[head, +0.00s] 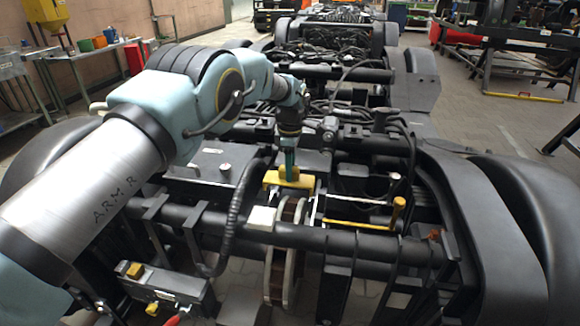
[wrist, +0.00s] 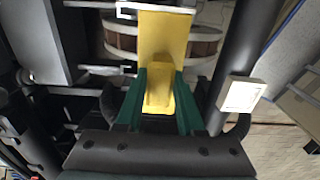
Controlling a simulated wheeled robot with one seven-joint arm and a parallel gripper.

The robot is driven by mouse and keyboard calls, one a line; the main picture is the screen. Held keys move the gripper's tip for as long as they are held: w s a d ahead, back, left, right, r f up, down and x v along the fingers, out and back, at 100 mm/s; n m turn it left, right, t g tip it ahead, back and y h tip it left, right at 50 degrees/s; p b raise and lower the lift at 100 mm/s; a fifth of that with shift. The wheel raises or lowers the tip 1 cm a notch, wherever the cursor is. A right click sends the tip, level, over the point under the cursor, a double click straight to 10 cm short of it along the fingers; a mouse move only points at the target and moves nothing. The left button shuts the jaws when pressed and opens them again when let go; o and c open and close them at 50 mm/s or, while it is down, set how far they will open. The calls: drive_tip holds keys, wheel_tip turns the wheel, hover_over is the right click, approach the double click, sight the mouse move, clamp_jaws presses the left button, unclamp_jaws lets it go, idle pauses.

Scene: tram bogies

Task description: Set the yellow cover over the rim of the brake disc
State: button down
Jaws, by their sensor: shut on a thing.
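The yellow cover (head: 289,181) is in my gripper (head: 289,172), just above and behind the brake disc (head: 287,240) in the head view. In the wrist view, the green fingers of my gripper (wrist: 160,95) are shut on the raised handle of the yellow cover (wrist: 165,35). The cover's flat plate reaches forward past the fingertips and hides the middle part of the brake disc (wrist: 202,48). The disc's rim shows on both sides of the plate. I cannot tell whether the cover touches the rim.
A white block (head: 261,218) sits on the bar left of the disc. Dark bogie beams, cables and a thick hose (head: 236,215) crowd the space around the disc.

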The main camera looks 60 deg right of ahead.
drive_tip(key=shift+f+b, duration=1.15)
drive_tip(key=shift+f, duration=1.25)
drive_tip(key=shift+f+b, duration=2.35)
drive_tip(key=shift+f, duration=1.25)
drive_tip(key=shift+c, duration=2.2)
unclamp_jaws()
wheel_tip(320, 180, up, 11)
drive_tip(key=shift+f, duration=0.1)
drive_tip(key=shift+s, duration=0.1)
